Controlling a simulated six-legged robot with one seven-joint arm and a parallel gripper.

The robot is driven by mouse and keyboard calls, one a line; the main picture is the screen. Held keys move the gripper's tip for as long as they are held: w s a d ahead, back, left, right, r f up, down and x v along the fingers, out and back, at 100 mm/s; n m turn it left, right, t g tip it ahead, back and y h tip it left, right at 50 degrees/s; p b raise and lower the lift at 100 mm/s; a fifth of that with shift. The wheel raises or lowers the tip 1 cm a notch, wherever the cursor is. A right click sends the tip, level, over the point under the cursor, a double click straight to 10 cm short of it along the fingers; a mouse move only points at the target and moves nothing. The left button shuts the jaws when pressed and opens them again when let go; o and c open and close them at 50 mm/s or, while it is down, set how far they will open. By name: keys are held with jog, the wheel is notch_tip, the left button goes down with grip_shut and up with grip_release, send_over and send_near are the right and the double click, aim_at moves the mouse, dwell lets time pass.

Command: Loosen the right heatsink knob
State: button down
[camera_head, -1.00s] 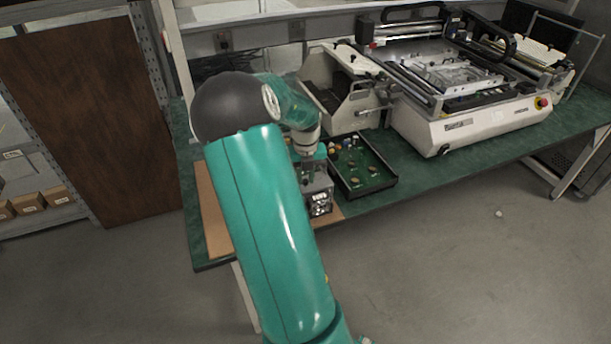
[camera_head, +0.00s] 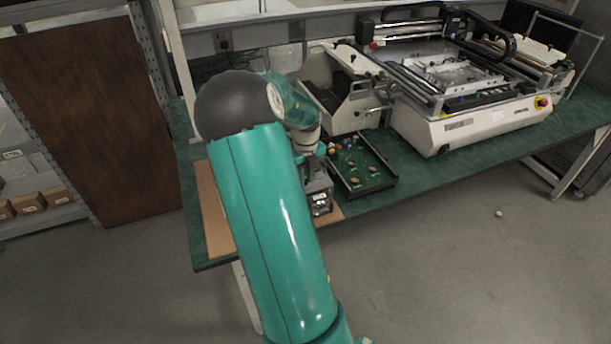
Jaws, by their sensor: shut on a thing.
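The heatsink (camera_head: 319,198) is a small dark grey block with a bright patterned front face, standing on a brown board near the front edge of the green bench. My teal arm covers its left side. My gripper (camera_head: 317,167) points down at the top of the heatsink and is shut on a heatsink knob. The knob itself is hidden by the fingers and too small to make out, so I cannot tell its turn.
A black tray (camera_head: 392,180) with a green floor and small parts stands just right of the heatsink. A white machine (camera_head: 470,128) fills the bench's right. The brown board (camera_head: 212,225) lies under my arm. Bare green bench (camera_head: 415,165) shows between tray and machine.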

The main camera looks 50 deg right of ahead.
jog(key=n, duration=1.2)
jog(key=shift+n, duration=0.4)
jog(key=n, duration=1.1)
jog(key=shift+n, duration=0.4)
jog(key=n, duration=1.2)
jog(key=shift+n, duration=0.3)
jog(key=n, duration=1.1)
jog(key=shift+n, duration=0.3)
